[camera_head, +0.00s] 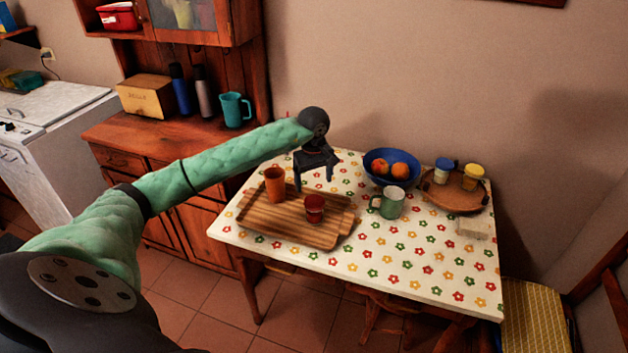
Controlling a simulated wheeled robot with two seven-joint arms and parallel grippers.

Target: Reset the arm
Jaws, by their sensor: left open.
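My left arm, in a green sleeve, comes in from the left and reaches over the table. My left gripper (313,182) is open, points down and is empty. It is above the far edge of the wooden tray (275,227), between an orange cup (274,184) and a red cup (315,207) as seen in the picture. Both cups stand upright on the tray. I cannot tell the exact height of the gripper over the tray. My right gripper is not in view.
The table (400,262) has a flowered cloth. A wooden cabinet (130,135) is at left. The table's front right is clear.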

